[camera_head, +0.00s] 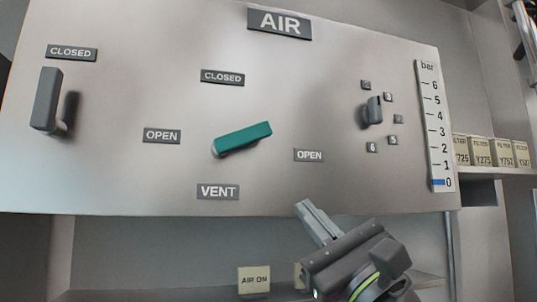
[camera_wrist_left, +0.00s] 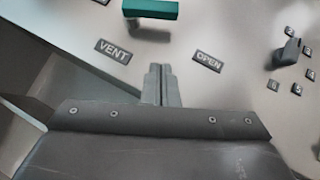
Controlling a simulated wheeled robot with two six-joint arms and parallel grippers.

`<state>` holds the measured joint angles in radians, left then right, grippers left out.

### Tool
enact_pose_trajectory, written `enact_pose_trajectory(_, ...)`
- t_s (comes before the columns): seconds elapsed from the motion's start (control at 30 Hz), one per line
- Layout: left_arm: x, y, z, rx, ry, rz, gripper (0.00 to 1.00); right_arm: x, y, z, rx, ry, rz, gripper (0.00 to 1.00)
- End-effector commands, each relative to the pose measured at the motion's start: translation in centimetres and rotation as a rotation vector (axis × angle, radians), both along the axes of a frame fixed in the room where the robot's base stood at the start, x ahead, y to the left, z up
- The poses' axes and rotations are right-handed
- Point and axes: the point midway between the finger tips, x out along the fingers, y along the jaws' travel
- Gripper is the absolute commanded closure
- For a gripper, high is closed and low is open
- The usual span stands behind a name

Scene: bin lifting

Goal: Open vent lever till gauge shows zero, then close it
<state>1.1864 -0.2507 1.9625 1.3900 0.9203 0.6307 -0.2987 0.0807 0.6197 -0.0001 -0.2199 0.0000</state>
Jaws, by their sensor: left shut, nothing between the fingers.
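The teal vent lever (camera_head: 242,139) is on the AIR panel (camera_head: 190,105), above the VENT label (camera_head: 217,192). Its handle points right and slightly up, towards the right OPEN label (camera_head: 308,155); a CLOSED label (camera_head: 222,77) is above it. The gauge (camera_head: 435,125) at the panel's right has its blue mark (camera_head: 438,183) at 0. My left gripper (camera_head: 304,207) is shut and empty, below and right of the lever, apart from it. In the left wrist view, the lever (camera_wrist_left: 150,9) is at the top, beyond the shut fingertips (camera_wrist_left: 160,70). My right gripper is not in view.
A grey selector knob (camera_head: 372,111) with numbered tags is right of the vent lever. FILTER boxes (camera_head: 483,151) stand on a shelf at right. An AIR ON card (camera_head: 254,280) is below the panel.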

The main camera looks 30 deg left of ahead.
Motion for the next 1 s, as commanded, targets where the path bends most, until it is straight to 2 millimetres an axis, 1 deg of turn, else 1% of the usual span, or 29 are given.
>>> enact_pose_trajectory(0.17, 0.3, 1.1, 1.4, 0.002, -0.001, 0.005, 1.0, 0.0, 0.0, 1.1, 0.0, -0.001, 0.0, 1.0)
enact_pose_trajectory(0.67, 2.3, 7.2, 6.9, 0.003, 0.0, 0.008, 1.0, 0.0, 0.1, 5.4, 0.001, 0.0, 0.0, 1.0)
enact_pose_trajectory(0.8, 1.7, 7.8, 8.8, 0.001, -0.001, 0.002, 1.0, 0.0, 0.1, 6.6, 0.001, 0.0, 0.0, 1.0)
enact_pose_trajectory(1.0, 1.2, 8.2, 10.0, 0.002, 0.0, 0.002, 1.0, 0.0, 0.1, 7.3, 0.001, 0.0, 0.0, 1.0)
